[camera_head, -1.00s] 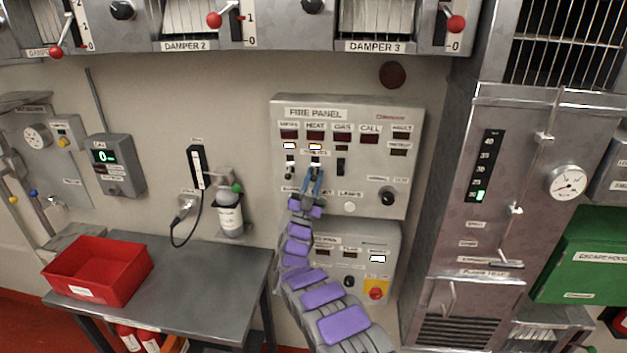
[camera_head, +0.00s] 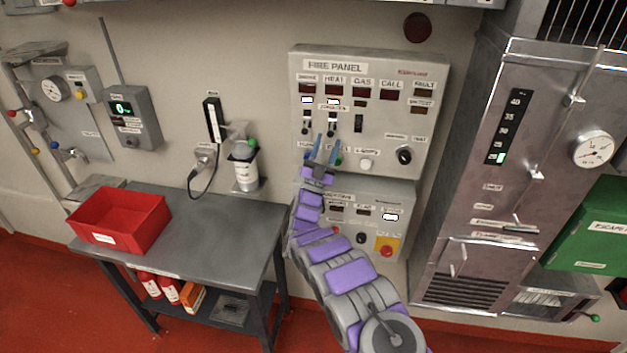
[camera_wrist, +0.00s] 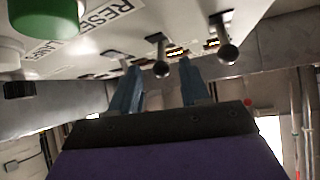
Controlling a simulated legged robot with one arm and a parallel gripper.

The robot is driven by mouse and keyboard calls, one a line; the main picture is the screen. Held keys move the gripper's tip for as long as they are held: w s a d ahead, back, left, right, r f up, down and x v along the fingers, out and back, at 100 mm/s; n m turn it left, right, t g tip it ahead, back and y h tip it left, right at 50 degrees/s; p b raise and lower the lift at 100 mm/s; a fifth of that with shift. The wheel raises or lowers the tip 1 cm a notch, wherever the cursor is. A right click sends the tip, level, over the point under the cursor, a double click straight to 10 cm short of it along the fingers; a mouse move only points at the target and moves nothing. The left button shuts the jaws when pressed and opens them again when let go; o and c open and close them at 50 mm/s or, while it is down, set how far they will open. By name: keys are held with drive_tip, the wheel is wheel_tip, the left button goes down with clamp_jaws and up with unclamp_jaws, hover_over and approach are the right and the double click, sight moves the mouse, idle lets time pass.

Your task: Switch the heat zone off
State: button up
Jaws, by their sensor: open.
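The fire panel (camera_head: 436,110) is on the wall in the head view. Its heat zone switch (camera_head: 332,124) is a small lever under the HEAT label, with a whitish lit lamp (camera_head: 333,102) above it. The smoke zone switch (camera_head: 306,124) is to its left, also under a whitish lamp. My gripper (camera_head: 328,140) is open and empty just below the heat switch. In the wrist view, one lever (camera_wrist: 160,66) stands beyond and between my fingertips, and another lever (camera_wrist: 228,52) is to the right. Contact and the levers' exact positions cannot be told.
A green button (camera_wrist: 45,10) is close by at the left of the wrist view. A black rotary knob (camera_head: 404,155) is on the panel's right. A lower box has a red button (camera_head: 385,250). A table (camera_head: 215,235) with a red bin (camera_head: 120,222) stands left.

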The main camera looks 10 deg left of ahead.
drive_tip(key=b+v, duration=0.7)
drive_tip(key=v, duration=0.7)
drive_tip(key=shift+a+b, duration=0.25)
drive_tip(key=shift+b, duration=0.1)
